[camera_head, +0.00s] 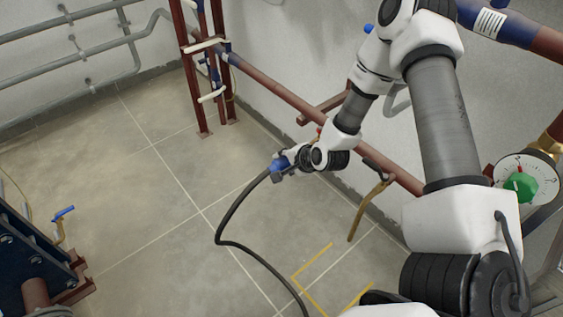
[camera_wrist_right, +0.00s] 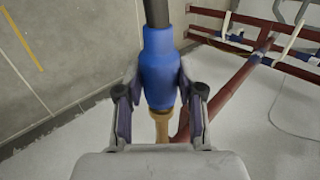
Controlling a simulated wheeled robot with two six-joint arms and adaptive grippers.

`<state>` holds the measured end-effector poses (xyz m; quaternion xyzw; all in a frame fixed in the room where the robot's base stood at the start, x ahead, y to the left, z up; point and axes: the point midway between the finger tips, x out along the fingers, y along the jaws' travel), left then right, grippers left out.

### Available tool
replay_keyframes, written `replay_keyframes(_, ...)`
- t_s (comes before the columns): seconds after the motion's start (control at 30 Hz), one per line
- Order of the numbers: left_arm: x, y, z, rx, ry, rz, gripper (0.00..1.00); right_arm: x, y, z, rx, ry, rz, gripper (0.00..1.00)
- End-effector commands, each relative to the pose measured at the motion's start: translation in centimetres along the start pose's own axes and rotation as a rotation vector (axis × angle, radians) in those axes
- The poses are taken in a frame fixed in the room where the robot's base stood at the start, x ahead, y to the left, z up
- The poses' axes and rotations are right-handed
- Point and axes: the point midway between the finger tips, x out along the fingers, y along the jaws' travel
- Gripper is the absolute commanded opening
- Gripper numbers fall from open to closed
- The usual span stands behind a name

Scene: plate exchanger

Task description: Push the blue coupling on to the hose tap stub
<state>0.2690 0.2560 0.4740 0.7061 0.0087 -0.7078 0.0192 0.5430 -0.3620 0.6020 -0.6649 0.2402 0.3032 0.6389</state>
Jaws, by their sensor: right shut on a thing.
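The blue coupling (camera_wrist_right: 158,68) sits between the two fingers of my right gripper (camera_wrist_right: 160,88), which is shut on it. The black hose (camera_wrist_right: 156,12) runs out of its upper end in the right wrist view. A brass stub (camera_wrist_right: 161,127) shows directly below the coupling and in line with it. I cannot tell whether they touch or overlap. In the head view, the blue coupling (camera_head: 279,164) is at my right gripper (camera_head: 291,159), near the wall pipe, and the hose (camera_head: 227,214) hangs to the floor. The tap there is mostly hidden. My left gripper is not in view.
A red-brown pipe (camera_head: 283,93) runs along the wall behind the gripper. A gauge (camera_head: 525,184) is at far right. A blue frame (camera_head: 35,262) stands at lower left. The tiled floor between is mostly clear.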

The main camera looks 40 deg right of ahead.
Motion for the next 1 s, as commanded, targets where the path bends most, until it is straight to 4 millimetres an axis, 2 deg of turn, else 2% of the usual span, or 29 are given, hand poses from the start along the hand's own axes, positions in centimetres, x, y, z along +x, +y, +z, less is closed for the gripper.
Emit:
replay_keyframes(0.03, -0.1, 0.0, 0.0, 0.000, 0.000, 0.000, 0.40, 0.1, -0.8, -1.0, 0.016, 0.027, -0.023, 0.00)
replay_keyframes(0.37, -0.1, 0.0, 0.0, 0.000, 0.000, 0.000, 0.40, 0.1, -0.8, -1.0, 0.016, 0.027, -0.023, 0.00)
replay_keyframes(0.4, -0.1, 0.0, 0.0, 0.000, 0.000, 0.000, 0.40, 0.1, -0.8, -1.0, 0.016, 0.027, -0.023, 0.41)
replay_keyframes(0.47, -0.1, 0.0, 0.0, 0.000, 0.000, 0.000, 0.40, 0.1, -0.8, -1.0, 0.016, 0.027, -0.023, 0.62)
replay_keyframes(0.5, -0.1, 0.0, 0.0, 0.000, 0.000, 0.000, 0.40, 0.1, -0.8, -1.0, 0.016, 0.027, -0.023, 0.66)
replay_keyframes(0.67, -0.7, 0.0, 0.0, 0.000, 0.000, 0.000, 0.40, -0.5, -1.0, -1.0, 0.017, 0.027, -0.022, 0.66)
replay_keyframes(1.0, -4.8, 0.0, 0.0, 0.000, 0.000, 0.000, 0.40, -4.7, -1.0, -0.8, 0.013, 0.020, -0.014, 0.67)
